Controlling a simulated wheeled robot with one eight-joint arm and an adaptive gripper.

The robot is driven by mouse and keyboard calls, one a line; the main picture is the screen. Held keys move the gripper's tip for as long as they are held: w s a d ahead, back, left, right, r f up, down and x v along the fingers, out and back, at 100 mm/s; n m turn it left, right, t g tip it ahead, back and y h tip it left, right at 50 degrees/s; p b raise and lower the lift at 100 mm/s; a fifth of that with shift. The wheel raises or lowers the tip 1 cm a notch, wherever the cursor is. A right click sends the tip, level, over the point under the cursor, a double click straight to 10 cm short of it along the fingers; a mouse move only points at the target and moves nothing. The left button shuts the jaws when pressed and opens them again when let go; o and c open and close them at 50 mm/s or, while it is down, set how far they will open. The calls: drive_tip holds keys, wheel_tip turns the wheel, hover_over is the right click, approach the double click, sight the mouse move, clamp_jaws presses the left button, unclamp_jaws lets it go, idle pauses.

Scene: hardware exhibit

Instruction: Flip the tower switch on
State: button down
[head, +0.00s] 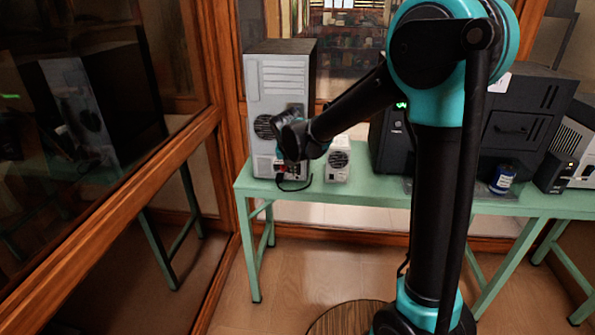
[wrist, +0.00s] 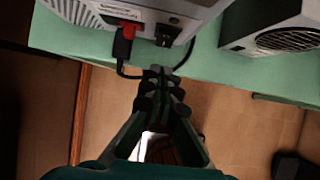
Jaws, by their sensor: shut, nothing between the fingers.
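The grey tower (head: 281,80) stands upright at the left end of the green table, its back with a round fan grille facing me. In the wrist view the lower part of the tower (wrist: 160,10) shows a black plug (wrist: 122,48) under a red part (wrist: 126,37). A small black switch (wrist: 168,32) sits to the right of the plug; its on or off position cannot be told. My gripper (wrist: 160,74) is shut and empty, its tips in front of the table edge just below the switch in the picture, apparently apart from it. In the head view my wrist partly hides the tower.
A smaller white unit (head: 338,160) stands right of the tower. A black cable (wrist: 184,58) runs from the plug. Dark machines (head: 518,117) and a blue can (head: 503,180) are farther right on the green table (head: 350,190). A wood-framed glass wall (head: 150,160) is at left.

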drive_tip(key=v, duration=1)
drive_tip(key=shift+w, duration=0.3)
drive_tip(key=shift+d+r, duration=0.1)
drive_tip(key=shift+g, duration=0.3)
drive_tip(key=shift+w+r+x, duration=0.15)
drive_tip(key=shift+w+x, duration=0.15)
drive_tip(key=shift+x, duration=2)
drive_tip(key=shift+w+r+x, duration=0.1)
drive_tip(key=shift+w+x, duration=0.2)
drive_tip(key=shift+x, duration=2)
drive_tip(key=shift+w+r+x, duration=0.15)
drive_tip(key=shift+w+x, duration=0.1)
drive_tip(key=shift+x, duration=2.05)
